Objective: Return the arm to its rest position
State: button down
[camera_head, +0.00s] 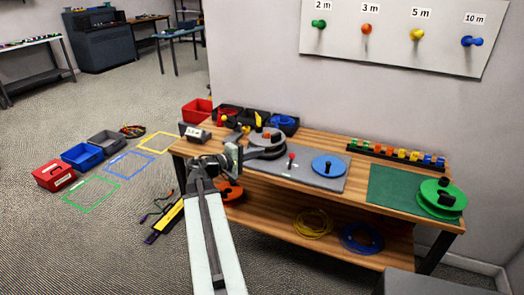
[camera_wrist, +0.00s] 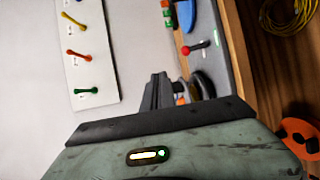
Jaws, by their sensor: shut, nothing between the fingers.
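My arm (camera_head: 212,235) reaches up from the bottom of the head view, with its wrist at the left end of the workbench (camera_head: 345,187). My gripper (camera_head: 235,156) is in front of the bench's left part, near the grey round device there. In the wrist view my gripper (camera_wrist: 157,92) shows as dark fingers, shut and empty. Whether it touches anything on the bench cannot be told.
A blue disc (camera_head: 328,166) and a red-knobbed lever (camera_head: 291,160) are on the grey mat. Black and red bins line the back left. A pegboard (camera_head: 395,32) hangs above. Coloured boxes (camera_head: 82,156) lie on the floor at left.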

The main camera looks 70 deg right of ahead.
dwell(0.4)
